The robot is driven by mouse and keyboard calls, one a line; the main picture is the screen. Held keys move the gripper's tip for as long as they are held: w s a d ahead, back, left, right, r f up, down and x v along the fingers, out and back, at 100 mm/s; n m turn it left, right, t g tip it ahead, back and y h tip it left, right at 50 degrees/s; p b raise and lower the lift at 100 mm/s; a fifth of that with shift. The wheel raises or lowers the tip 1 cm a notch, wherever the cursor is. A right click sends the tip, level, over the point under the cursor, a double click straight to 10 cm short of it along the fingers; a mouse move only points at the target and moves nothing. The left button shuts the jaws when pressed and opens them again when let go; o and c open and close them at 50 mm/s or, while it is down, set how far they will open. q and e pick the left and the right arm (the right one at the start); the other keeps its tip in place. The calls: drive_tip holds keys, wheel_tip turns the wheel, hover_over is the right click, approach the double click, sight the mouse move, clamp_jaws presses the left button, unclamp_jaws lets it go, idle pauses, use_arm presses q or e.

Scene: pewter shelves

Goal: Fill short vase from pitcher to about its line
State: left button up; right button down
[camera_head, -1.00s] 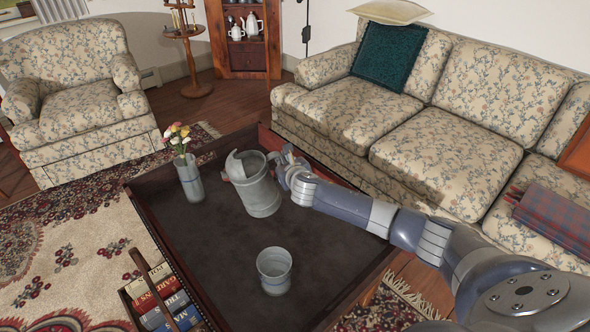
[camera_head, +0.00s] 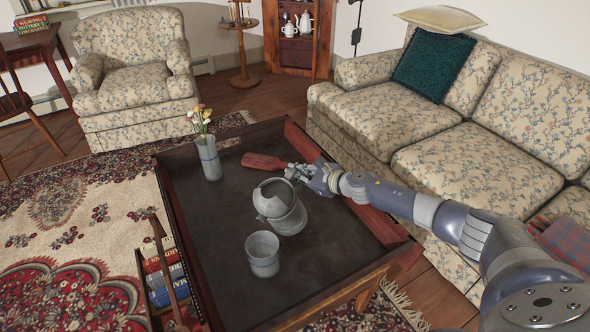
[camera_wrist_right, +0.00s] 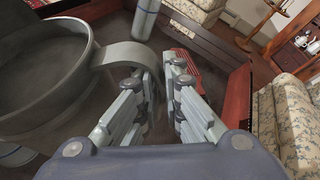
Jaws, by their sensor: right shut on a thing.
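The grey pitcher (camera_head: 290,218) is over the dark table tray, just behind and right of the short vase; its wide mouth faces up and toward the left. I cannot tell whether its base touches the tray. The short vase (camera_head: 262,256), pale grey with a bluish line, stands upright at the front; its fill level is not clear. My right gripper (camera_head: 305,174) is shut on the pitcher's handle (camera_wrist_right: 122,55) at the pitcher's far right side. In the right wrist view, the pitcher's rim (camera_wrist_right: 85,75) fills the left. My left gripper is not in view.
A tall vase with flowers (camera_head: 209,160) stands at the tray's back left. A flat red object (camera_head: 262,162) lies behind the pitcher. The raised tray edge (camera_head: 178,215) surrounds them. A book caddy (camera_head: 165,275) is at lower left; a sofa (camera_head: 435,170) is on the right.

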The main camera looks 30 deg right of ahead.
sight(293, 170)
drive_tip(key=shift+s+r+n, duration=0.25)
drive_tip(key=shift+r+n, duration=0.05)
drive_tip(key=shift+r, duration=0.1)
drive_tip(key=shift+s+a+r, duration=0.1)
drive_tip(key=shift+a, duration=0.1)
drive_tip(key=shift+s+a+r+n+t, duration=0.2)
drive_tip(key=shift+a+r+n+t, duration=0.2)
drive_tip(key=shift+n, duration=0.3)
drive_tip(key=shift+s+a+r+n, duration=0.1)
drive_tip(key=shift+a+n, duration=0.15)
drive_tip(key=shift+n, duration=0.05)
drive_tip(key=shift+s+a+r+t+h, duration=0.1)
drive_tip(key=shift+a+r+t+h, duration=0.1)
drive_tip(key=shift+t+h, duration=0.1)
drive_tip(key=shift+s+a+r+n, duration=0.15)
drive_tip(key=shift+r+n, duration=0.1)
drive_tip(key=shift+n, duration=0.35)
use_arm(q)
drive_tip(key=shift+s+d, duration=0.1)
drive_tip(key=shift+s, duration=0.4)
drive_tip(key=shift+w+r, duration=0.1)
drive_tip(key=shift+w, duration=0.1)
